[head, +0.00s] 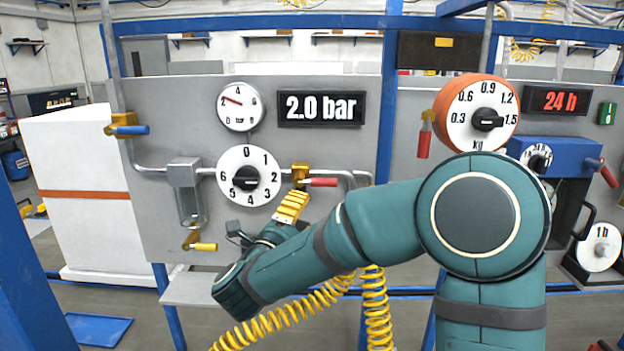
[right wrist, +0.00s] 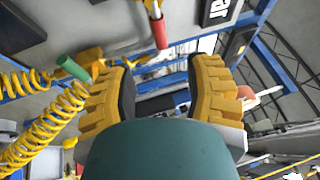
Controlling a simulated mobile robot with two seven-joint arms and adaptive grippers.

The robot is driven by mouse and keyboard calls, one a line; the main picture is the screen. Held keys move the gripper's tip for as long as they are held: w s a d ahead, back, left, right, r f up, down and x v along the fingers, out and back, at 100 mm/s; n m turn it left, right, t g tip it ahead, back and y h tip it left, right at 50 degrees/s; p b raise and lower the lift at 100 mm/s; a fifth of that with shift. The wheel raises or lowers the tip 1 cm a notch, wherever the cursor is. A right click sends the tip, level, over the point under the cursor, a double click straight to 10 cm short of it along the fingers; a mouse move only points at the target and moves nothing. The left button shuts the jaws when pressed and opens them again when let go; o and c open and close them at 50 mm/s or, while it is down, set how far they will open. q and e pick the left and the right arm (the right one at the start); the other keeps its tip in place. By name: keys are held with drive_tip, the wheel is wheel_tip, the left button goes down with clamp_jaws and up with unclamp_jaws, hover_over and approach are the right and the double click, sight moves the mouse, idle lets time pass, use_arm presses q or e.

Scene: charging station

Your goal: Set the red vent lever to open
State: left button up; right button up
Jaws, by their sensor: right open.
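A red lever (head: 323,182) on a yellow valve (head: 299,171) sits on the pipe right of the 0-to-6 dial. It lies about horizontal, pointing right. A red handle (right wrist: 159,32) also shows in the right wrist view, beyond the fingers. My right gripper (head: 292,205) is just below the yellow valve in the head view, its yellow fingers pointing up. In the right wrist view, the fingers of my right gripper (right wrist: 160,88) stand apart with nothing between them. Contact with the lever is not visible. My left gripper is out of view.
The grey panel holds a round gauge (head: 239,106), a 2.0 bar display (head: 321,108) and the black-knobbed dial (head: 249,163). A blue lever (head: 131,130) and a yellow lever (head: 203,246) are at left. Another red lever (head: 423,144) hangs by the orange kg dial (head: 458,128).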

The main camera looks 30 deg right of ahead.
sight(322, 185)
drive_tip(key=p+x, duration=0.1)
drive_tip(key=x, duration=1.1)
drive_tip(key=shift+w+d+p, duration=0.1)
drive_tip(key=shift+w+p, duration=0.1)
drive_tip(key=shift+p, duration=0.15)
clamp_jaws()
